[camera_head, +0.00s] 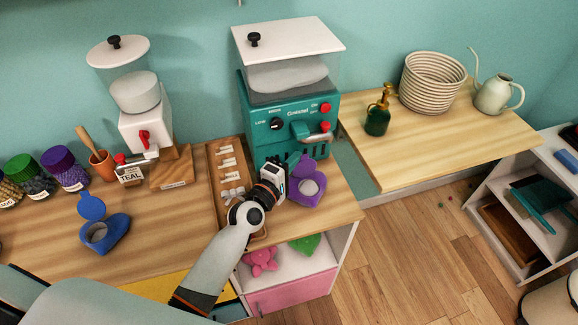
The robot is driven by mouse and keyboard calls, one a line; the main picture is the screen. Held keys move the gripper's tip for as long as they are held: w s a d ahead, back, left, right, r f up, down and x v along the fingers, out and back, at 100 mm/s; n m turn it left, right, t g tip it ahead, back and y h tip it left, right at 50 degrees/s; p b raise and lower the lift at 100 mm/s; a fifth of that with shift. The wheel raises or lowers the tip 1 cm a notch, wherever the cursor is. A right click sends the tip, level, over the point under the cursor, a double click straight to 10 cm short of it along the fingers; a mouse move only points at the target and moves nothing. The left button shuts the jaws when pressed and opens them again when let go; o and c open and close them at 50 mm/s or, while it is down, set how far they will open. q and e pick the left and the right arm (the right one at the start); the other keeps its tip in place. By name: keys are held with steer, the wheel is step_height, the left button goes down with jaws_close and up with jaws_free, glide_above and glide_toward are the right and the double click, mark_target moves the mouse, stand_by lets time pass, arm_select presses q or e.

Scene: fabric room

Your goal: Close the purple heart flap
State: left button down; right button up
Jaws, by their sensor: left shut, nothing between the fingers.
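The purple heart (303,197) lies on the wooden counter in front of the teal machine, just right of my left gripper. Its top has a round pale area (309,187). A purple flap (302,167) stands open at its far side, toward the machine. My left gripper (293,164) is shut and empty, with its fingertips close beside the flap. I cannot tell whether they touch it. My right gripper is not in view.
The teal machine (285,125) stands right behind the heart. A wooden tray with small white pieces (228,170) lies to the left. A blue heart (108,238) with a raised flap is farther left. The counter's front edge is near; pink and green plush toys sit below.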

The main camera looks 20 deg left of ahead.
mark_target(297, 173)
arm_select(q)
steer(key=m+t+b, duration=0.1)
steer(key=m+b, duration=0.1)
steer(key=s+d+m+t+h+b, duration=0.1)
steer(key=b, duration=0.2)
steer(key=s+f+m+t+h+b, duration=0.1)
steer(key=m+b, duration=0.1)
steer(key=b, duration=0.1)
steer(key=shift+s+d+m, duration=0.2)
steer(key=shift+d+m, duration=0.1)
steer(key=shift+d, duration=0.05)
steer(key=shift+s+d+f+b, duration=0.25)
steer(key=shift+s+d+f, duration=0.3)
steer(key=shift+s, duration=0.2)
steer(key=shift+s+d+f+b, duration=0.2)
steer(key=shift+s+d+f, duration=0.35)
steer(key=shift+s, duration=0.15)
steer(key=shift+f, duration=0.1)
step_height(297, 173, up, 10)
steer(key=p, duration=0.2)
steer(key=shift+s, duration=0.1)
